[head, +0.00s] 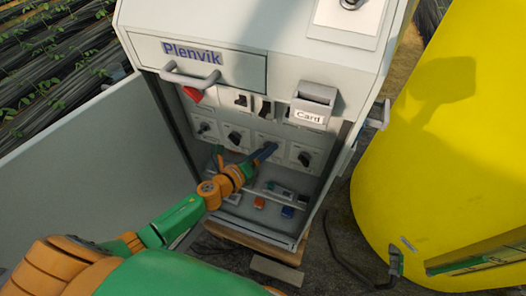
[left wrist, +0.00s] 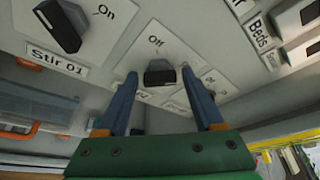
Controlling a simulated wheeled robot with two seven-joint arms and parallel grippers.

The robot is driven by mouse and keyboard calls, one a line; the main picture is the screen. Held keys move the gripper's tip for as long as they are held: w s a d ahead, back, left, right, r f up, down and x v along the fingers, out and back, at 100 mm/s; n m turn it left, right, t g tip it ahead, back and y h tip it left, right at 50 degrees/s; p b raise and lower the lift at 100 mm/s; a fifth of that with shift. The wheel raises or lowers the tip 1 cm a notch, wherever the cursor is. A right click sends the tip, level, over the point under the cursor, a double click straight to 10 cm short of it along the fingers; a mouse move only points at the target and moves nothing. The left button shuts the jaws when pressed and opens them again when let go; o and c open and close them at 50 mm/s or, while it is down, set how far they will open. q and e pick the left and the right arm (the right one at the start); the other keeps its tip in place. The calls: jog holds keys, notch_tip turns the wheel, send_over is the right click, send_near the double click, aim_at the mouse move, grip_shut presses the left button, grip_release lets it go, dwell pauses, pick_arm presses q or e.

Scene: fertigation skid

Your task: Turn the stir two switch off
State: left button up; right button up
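The switch with a black knob (left wrist: 160,73) sits on a light plate in the left wrist view, with "Off" printed above it. Its label below is mostly hidden by my left gripper, and I cannot tell which mark the knob points to. The Stir 01 switch (left wrist: 58,25) is on the plate to its left. My left gripper (left wrist: 159,77) is open, its two blue fingers on either side of the knob; I cannot tell whether they touch it. In the head view my left gripper (head: 264,153) reaches into the cabinet and covers part of that switch. My right gripper is not in view.
The grey cabinet (head: 145,55) has its door (head: 85,150) open at left. Other switches (head: 304,157) flank the gripper. A card holder (head: 314,100) juts out above. A low shelf with small parts is below. A yellow tank (head: 455,130) stands at right.

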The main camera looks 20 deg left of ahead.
pick_arm(q)
grip_shut()
jog(key=shift+f+n+t+h+b, duration=0.3)
jog(key=shift+n+t+b, duration=0.75)
jog(key=shift+n+b, duration=1.55)
jog(key=shift+f+n+t+h+b, duration=0.3)
jog(key=shift+n+t+b, duration=0.7)
jog(key=shift+n+b, duration=1.6)
jog(key=shift+f+n+t+h+b, duration=0.3)
jog(key=shift+n+t+b, duration=0.75)
jog(key=shift+n+b, duration=1.55)
jog(key=shift+r+n+p, duration=0.15)
jog(key=shift+n+p, duration=0.55)
jog(key=shift+n, duration=0.2)
jog(key=shift+o, duration=1.7)
grip_release()
jog(key=v, duration=0.7)
